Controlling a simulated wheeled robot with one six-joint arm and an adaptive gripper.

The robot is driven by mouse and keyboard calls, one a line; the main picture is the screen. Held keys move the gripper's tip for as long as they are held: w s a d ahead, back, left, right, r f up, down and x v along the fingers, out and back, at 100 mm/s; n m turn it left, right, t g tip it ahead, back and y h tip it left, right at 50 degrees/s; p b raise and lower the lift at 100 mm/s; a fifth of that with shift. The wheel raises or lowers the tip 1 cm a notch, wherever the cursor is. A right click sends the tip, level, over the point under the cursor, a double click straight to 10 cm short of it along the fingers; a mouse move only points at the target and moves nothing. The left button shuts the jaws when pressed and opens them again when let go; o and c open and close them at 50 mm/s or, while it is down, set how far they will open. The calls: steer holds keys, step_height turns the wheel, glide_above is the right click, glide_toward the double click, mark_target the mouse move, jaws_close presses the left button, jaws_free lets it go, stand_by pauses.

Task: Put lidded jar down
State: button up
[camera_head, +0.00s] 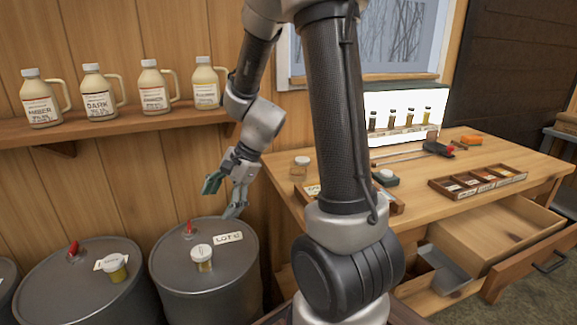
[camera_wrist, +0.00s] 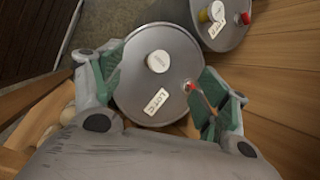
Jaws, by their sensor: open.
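A small lidded jar (camera_head: 202,258) with a white lid stands upright on top of the grey drum (camera_head: 176,285) that bears a "LOT" label. In the wrist view the jar's round white lid (camera_wrist: 158,61) shows from above, on the drum top (camera_wrist: 140,82). My gripper (camera_head: 225,197) is open above that drum, its green-padded fingers spread wide. In the wrist view the gripper (camera_wrist: 162,85) has nothing between its fingers but the view of the drum below. The jar is apart from the fingers.
A second drum (camera_head: 80,295) at left carries a yellowish jar (camera_head: 115,268). Both drums have red-topped fittings. Several syrup jugs (camera_head: 100,98) stand on a wall shelf (camera_head: 120,125). At right is a wooden workbench (camera_head: 470,155) with another jar (camera_head: 300,168), a sample box (camera_head: 478,182) and an open drawer (camera_head: 500,235).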

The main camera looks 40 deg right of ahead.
steer(key=s+d+r+n+h, duration=0.2)
steer(key=s+d+r+n, duration=0.2)
steer(key=s+r+n, duration=0.3)
steer(key=s+d+r+n+t+h, duration=0.1)
steer(key=s+d+r+n+h, duration=0.2)
steer(key=s+d+r+n, duration=0.2)
steer(key=s+r+n, duration=0.3)
steer(key=s, duration=0.3)
steer(key=shift+s+h, duration=0.3)
steer(key=shift+s, duration=0.05)
steer(key=shift+r, duration=0.1)
steer(key=shift+c, duration=0.4)
